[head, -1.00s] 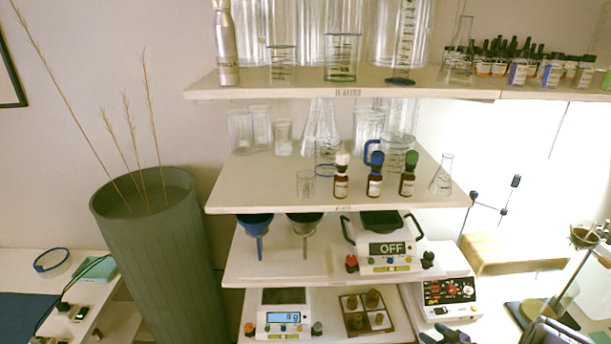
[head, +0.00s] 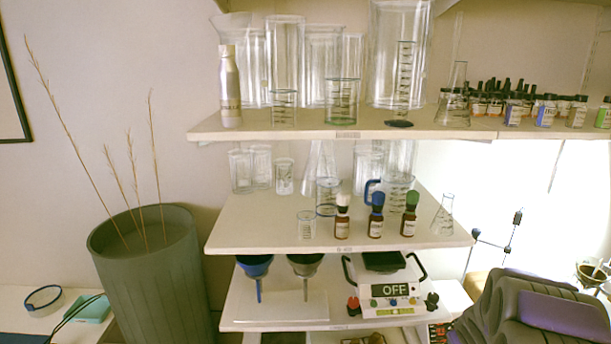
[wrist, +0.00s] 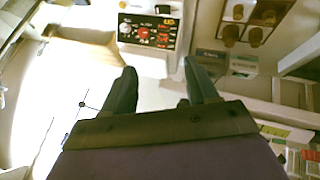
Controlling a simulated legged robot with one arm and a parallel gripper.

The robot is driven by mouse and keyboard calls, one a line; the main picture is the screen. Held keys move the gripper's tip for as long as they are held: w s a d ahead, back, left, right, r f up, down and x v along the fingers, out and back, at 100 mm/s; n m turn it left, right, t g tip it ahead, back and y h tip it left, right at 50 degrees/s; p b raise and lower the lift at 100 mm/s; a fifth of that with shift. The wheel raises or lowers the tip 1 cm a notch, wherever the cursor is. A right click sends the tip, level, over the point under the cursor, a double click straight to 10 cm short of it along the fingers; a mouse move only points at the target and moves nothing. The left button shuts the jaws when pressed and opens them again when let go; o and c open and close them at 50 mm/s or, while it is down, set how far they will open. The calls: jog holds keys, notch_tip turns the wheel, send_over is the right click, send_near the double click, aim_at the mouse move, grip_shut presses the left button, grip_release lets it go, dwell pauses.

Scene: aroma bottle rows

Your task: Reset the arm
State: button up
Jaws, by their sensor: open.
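My gripper (wrist: 160,88) shows in the wrist view with its two dark fingers spread apart and nothing between them. My arm (head: 535,312) fills the lower right of the head view, right of the shelves; the fingers cannot be made out there. Three brown bottles stand upright in a row on the middle shelf (head: 270,228): one with a white cap (head: 342,222), one with a blue cap (head: 376,220), one with a green cap (head: 409,220). My gripper is apart from them.
The upper shelf (head: 290,124) holds glassware, a metal bottle (head: 230,90) and several small dark-capped bottles. Funnels and a device reading OFF (head: 392,292) stand on the shelf below. A green planter (head: 150,270) stands at left. A panel with knobs (wrist: 148,32) lies beyond the fingers.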

jog(key=s+a+r+m+g, duration=0.1)
jog(key=s+a+r+g, duration=0.1)
jog(key=s+a+r, duration=0.5)
jog(key=s+a+r+m+g, duration=0.1)
jog(key=s+a+r+g, duration=0.15)
jog(key=s+a, duration=0.4)
jog(key=s+a+r+g+y, duration=0.1)
jog(key=s+a+r+g, duration=0.1)
jog(key=s+a, duration=0.5)
jog(key=s+a+r+g+y, duration=0.1)
jog(key=s+a, duration=0.5)
jog(key=s, duration=1.2)
jog(key=shift+s+a+r+g+y, duration=0.3)
jog(key=shift+a+r+g+y, duration=0.1)
jog(key=shift+r+y, duration=0.25)
